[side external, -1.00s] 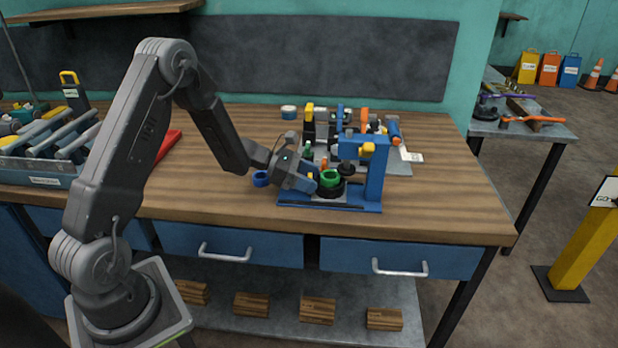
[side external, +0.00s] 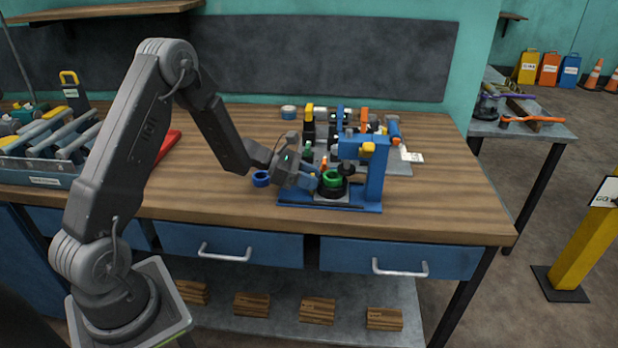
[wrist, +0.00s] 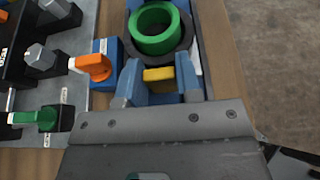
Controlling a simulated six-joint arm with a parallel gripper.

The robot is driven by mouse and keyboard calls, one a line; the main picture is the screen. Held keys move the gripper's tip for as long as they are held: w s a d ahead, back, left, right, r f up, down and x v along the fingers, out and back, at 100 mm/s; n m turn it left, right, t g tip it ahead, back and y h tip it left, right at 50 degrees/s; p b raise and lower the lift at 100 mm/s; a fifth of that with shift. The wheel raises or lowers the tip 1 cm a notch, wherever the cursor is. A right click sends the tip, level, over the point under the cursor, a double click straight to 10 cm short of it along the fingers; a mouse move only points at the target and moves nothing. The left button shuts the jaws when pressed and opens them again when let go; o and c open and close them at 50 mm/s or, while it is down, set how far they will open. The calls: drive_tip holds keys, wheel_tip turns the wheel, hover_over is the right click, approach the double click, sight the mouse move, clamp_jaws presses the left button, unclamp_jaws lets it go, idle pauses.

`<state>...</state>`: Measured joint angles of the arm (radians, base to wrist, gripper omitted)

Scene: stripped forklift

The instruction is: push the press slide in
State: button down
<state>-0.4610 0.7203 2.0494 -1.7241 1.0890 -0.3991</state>
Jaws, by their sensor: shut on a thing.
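The blue press (side external: 374,190) stands on the bench with its blue base under a dark slide. A green ring (side external: 332,178) sits on the slide's round black seat (wrist: 178,60), below the press head and to its left. My gripper (side external: 312,181) is at the left end of the press. In the wrist view, my gripper's blue fingers (wrist: 160,82) are on either side of the slide's yellow tab (wrist: 158,74), shut on it. The tab's lower part is hidden by the fingers. The green ring (wrist: 160,29) is just beyond the tab.
A blue ring (side external: 261,178) lies on the bench left of my gripper. A grey board with several coloured fittings is behind the press; its orange knob (wrist: 92,66) is close to my fingers in the wrist view. The bench front is clear.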

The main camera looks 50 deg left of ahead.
sight(323, 178)
drive_tip(key=shift+w+d, duration=1.25)
drive_tip(key=c, duration=0.8)
unclamp_jaws()
drive_tip(key=shift+d, duration=0.1)
drive_tip(key=shift+s+a+r, duration=0.2)
drive_tip(key=shift+s+a, duration=0.15)
drive_tip(key=shift+a, duration=0.15)
drive_tip(key=v, duration=1.2)
drive_tip(key=shift+s+a+r, duration=0.15)
drive_tip(key=shift+s+r, duration=0.05)
drive_tip(key=shift+s, duration=0.05)
